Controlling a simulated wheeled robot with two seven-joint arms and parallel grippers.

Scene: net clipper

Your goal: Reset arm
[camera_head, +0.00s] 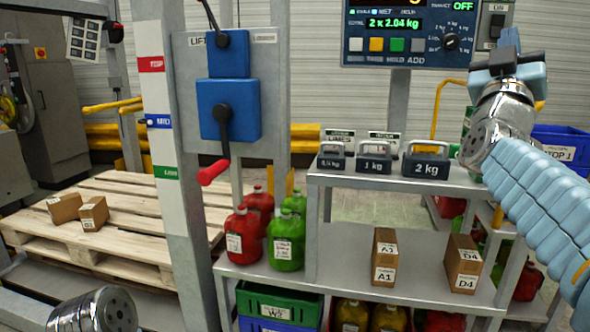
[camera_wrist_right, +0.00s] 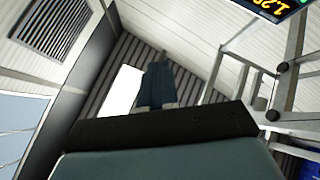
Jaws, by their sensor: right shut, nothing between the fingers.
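My right arm comes in from the right edge of the head view, with a light blue sleeve and a chrome wrist. My right gripper (camera_head: 508,42) is raised and points up, beside the display panel and above the shelf with the weights. Its fingers are together with nothing between them. In the right wrist view the closed fingers (camera_wrist_right: 157,84) point toward the ceiling and wall. Only a chrome joint of my left arm shows at the bottom left of the head view; the left gripper is out of the picture.
Weights including a 2 kg block (camera_head: 425,165) stand on the upper shelf. Red and green jugs (camera_head: 286,240) and small cartons (camera_head: 463,263) are on the lower shelf. A red-handled lever (camera_head: 213,171) sticks out from a post. A wooden pallet (camera_head: 140,212) holds two cartons. A display panel (camera_head: 400,58) hangs behind.

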